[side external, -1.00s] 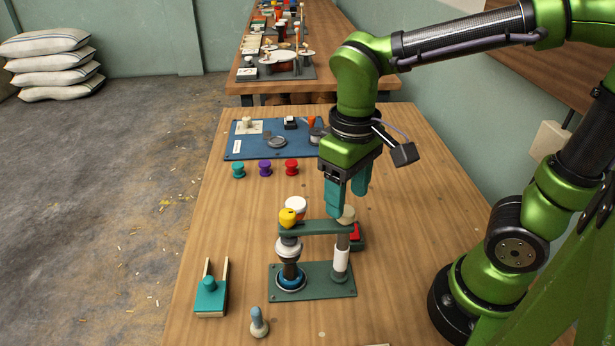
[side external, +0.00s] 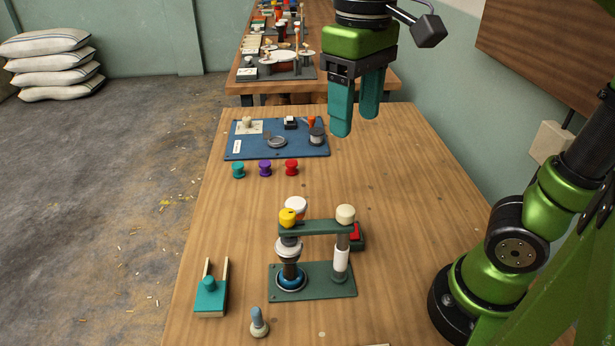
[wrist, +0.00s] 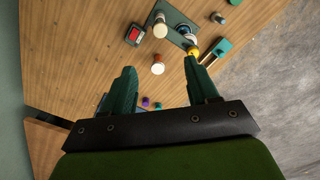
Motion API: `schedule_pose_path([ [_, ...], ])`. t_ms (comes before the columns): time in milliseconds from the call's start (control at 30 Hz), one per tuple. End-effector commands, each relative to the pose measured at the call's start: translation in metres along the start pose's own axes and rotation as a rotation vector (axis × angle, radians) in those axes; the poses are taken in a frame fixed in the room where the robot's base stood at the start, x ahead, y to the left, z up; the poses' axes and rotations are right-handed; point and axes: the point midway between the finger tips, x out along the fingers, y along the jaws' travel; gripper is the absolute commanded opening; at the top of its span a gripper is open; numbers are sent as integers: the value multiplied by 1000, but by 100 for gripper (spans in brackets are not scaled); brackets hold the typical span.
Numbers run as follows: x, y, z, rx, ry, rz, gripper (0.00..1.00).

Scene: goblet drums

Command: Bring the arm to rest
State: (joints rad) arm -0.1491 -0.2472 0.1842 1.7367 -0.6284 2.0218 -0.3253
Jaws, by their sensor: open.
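My gripper (side external: 356,107) is open and empty, with its two teal fingers pointing down, raised well above the table. In the wrist view the two fingers (wrist: 158,85) stand apart with only the tabletop and small parts seen beyond them. Below it in the side view stands the green fixture (side external: 314,279) with two posts joined by a top bar. A yellow knob (side external: 288,217) and a cream knob (side external: 345,214) sit on top of the bar. My gripper touches none of them.
A blue board (side external: 262,148) with small parts lies at the back. Teal (side external: 238,170), purple (side external: 265,168) and red (side external: 291,167) spools stand before it. A teal forked part (side external: 210,291) and a grey-capped peg (side external: 259,322) are at front left. The table's right side is largely clear.

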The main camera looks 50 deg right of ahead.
Motion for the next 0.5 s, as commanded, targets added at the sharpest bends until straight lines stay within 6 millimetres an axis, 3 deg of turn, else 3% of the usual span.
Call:
schedule_pose_path([
  [233, 8, 1, -11, -7, 49, 1, 59],
  [500, 63, 26, -19, 79, 310, -127, 59],
])
